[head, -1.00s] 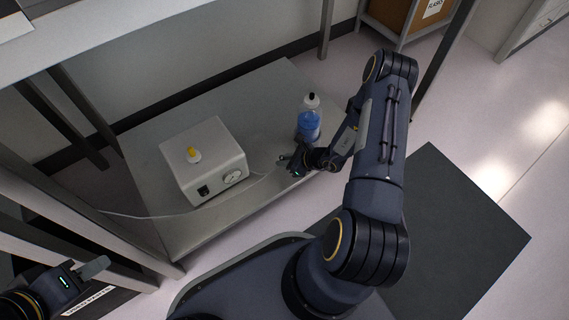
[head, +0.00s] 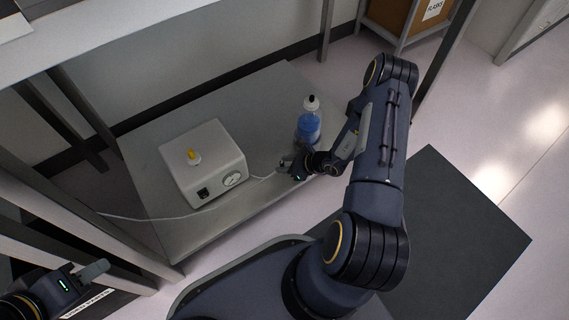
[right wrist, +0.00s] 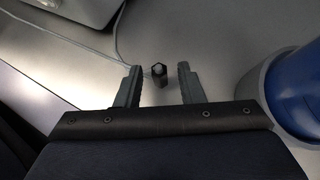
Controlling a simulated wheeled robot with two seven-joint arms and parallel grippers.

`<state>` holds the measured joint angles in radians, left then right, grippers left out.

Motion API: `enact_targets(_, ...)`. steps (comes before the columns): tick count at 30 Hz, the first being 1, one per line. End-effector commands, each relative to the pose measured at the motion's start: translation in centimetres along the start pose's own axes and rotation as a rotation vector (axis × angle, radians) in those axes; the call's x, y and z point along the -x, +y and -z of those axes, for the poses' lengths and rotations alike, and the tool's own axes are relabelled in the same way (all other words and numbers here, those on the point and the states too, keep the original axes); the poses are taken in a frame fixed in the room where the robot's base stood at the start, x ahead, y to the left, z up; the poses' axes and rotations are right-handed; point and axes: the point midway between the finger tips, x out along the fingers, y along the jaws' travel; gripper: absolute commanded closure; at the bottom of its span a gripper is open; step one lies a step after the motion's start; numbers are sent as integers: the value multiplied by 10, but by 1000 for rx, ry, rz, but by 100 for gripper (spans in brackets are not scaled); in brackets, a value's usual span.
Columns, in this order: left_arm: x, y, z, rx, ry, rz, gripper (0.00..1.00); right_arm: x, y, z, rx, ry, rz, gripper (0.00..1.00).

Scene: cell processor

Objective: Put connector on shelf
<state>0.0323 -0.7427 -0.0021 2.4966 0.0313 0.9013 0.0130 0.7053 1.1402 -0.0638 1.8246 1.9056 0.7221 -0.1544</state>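A small dark connector (right wrist: 160,76) with a pale end shows in the right wrist view, between the two fingers of my right gripper (head: 284,165), with a gap on both sides. My right gripper is open, low over the front right part of the grey shelf (head: 250,105). In the head view the gripper hides the connector. A thin pale cable (head: 150,217) runs along the shelf front toward that gripper; its join to the connector is not clear. My left gripper (head: 95,271) is at the lower left, away from the shelf; its opening cannot be made out.
A white box (head: 205,160) with a gauge and a yellow-topped knob stands on the shelf, left of my right gripper. A blue-filled bottle (head: 309,127) stands close behind that gripper. Grey posts (head: 75,110) and the upper table edge frame the shelf. The shelf back is clear.

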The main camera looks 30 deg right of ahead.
Motion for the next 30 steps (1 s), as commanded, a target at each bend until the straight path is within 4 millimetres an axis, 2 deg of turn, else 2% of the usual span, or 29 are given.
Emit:
enact_targets(12,32,15,16,0,1,0,64,88,-1,-3,-2,1,3,65)
enact_targets(20,38,18,19,0,0,0,64,114,-1,-5,12,-4,-2,65)
enact_targets(23,38,18,20,0,0,0,64,123,-3,-33,97,-30,-26,65)
enact_targets(26,38,18,19,0,0,0,64,140,1,-90,283,-80,-82,65)
enact_targets(27,38,18,19,0,0,0,64,150,6,-117,383,-104,-112,65)
enact_targets(30,38,17,19,0,0,0,64,180,32,-181,657,-154,-195,65)
